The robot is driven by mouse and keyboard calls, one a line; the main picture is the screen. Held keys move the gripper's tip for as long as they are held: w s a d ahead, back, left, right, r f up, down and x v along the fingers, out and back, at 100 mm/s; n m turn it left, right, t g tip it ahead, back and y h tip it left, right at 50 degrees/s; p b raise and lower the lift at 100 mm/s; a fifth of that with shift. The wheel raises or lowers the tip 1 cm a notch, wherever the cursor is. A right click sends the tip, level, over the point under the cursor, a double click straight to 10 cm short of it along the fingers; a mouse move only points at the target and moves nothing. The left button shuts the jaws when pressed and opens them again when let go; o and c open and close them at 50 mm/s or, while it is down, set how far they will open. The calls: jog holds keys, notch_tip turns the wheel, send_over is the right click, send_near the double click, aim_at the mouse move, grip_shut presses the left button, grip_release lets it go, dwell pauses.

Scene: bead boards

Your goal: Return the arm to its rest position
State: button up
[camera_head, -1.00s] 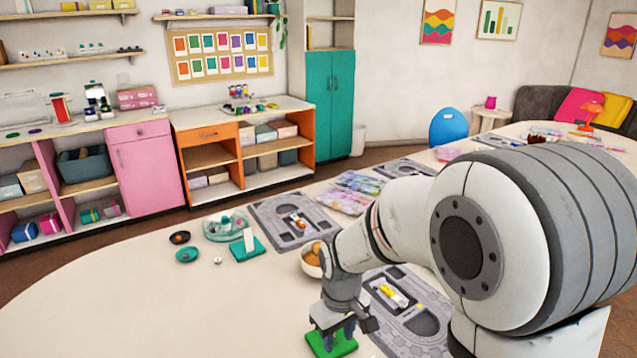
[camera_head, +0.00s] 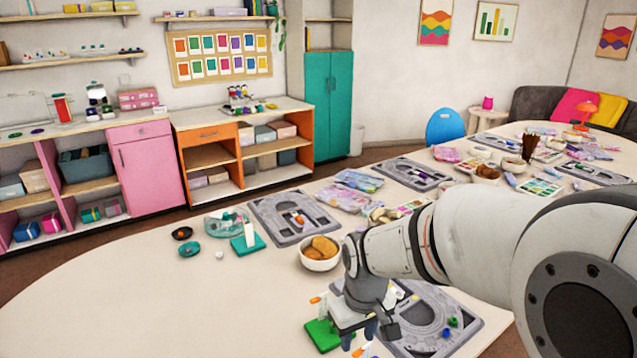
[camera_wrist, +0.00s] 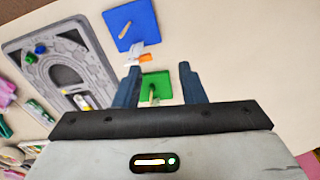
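My gripper (camera_head: 362,333) is over the near part of the table in the head view, just right of a green square board (camera_head: 321,336). In the wrist view its two dark fingers (camera_wrist: 160,84) are spread apart with nothing held between them. The green board (camera_wrist: 158,80) lies beyond the fingertips, with a small stick-like piece on it. A blue square board (camera_wrist: 131,22) lies farther up in the wrist view, with a tan piece and an orange-and-white piece at its lower edge. My arm hides part of the table at the right.
A white bowl of brown-orange pieces (camera_head: 319,257) stands close behind my gripper. A grey bead board (camera_head: 437,318) lies to its right, and another (camera_head: 293,222) lies farther back. A teal dish (camera_head: 190,250) and small items sit to the left. The table's front left is clear.

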jog(key=s+d+r+m+t, duration=0.2)
jog(key=s+d+r+m, duration=0.3)
jog(key=s, duration=0.5)
jog(key=shift+d+r, duration=0.85)
jog(key=shift+d, duration=0.55)
